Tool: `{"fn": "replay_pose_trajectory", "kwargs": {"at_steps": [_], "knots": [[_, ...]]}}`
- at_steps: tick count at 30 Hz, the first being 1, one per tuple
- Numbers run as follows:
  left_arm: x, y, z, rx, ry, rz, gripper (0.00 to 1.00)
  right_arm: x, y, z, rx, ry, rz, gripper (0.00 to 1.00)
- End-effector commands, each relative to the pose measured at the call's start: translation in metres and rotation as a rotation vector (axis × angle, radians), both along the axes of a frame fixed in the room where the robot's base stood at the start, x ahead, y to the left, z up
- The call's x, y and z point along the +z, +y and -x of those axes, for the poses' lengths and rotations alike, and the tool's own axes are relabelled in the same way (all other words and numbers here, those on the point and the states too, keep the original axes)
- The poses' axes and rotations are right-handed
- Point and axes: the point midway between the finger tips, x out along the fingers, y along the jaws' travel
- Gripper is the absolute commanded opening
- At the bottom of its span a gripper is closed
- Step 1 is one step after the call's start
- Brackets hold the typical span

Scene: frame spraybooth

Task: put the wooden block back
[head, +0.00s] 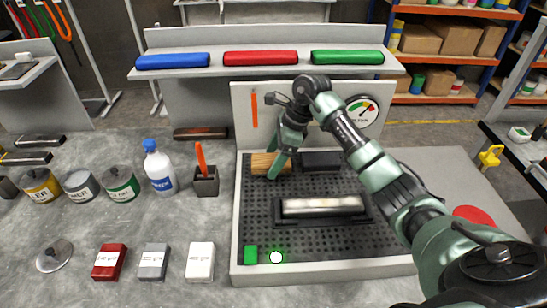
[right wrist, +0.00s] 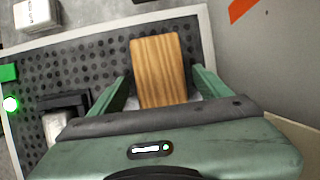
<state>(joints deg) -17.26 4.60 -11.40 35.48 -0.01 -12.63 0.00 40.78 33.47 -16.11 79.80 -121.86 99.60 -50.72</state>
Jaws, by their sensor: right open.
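The wooden block (head: 263,162), tan with a striped grain, lies at the back left of the black perforated bed (head: 300,246) in the grey booth. It also shows in the right wrist view (right wrist: 158,62). My right gripper (head: 278,165) is over the block's right part, pointing down, and partly hides it. In the right wrist view its two green fingers stand apart, one on each side of the block, with gaps. I cannot tell how far down the fingers reach. My left gripper is not in view.
A dark block (head: 321,161) lies right of the wooden block. A silver bar sits in a black holder (head: 321,209) in front. The booth's back panel (head: 240,110) stands close behind, carrying a gauge (head: 361,110). Cans, a bottle (head: 158,168) and a cup (head: 205,182) stand left.

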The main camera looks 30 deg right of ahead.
Motion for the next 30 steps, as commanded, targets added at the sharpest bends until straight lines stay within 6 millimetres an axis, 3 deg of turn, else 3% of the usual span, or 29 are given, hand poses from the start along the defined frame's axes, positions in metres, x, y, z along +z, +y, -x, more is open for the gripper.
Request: {"fn": "replay_pose_trajectory", "kwargs": {"at_steps": [16, 21, 30], "knots": [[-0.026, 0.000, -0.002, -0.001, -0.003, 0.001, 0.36, 0.095, -0.037, 0.016, -0.002, -0.004, 0.002, 0.78], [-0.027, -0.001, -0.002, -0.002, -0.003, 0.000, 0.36, 0.108, -0.041, 0.019, -0.001, -0.002, 0.001, 0.78], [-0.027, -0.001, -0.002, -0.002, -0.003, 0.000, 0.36, 0.110, -0.042, 0.019, 0.000, -0.001, 0.000, 0.78]]}}
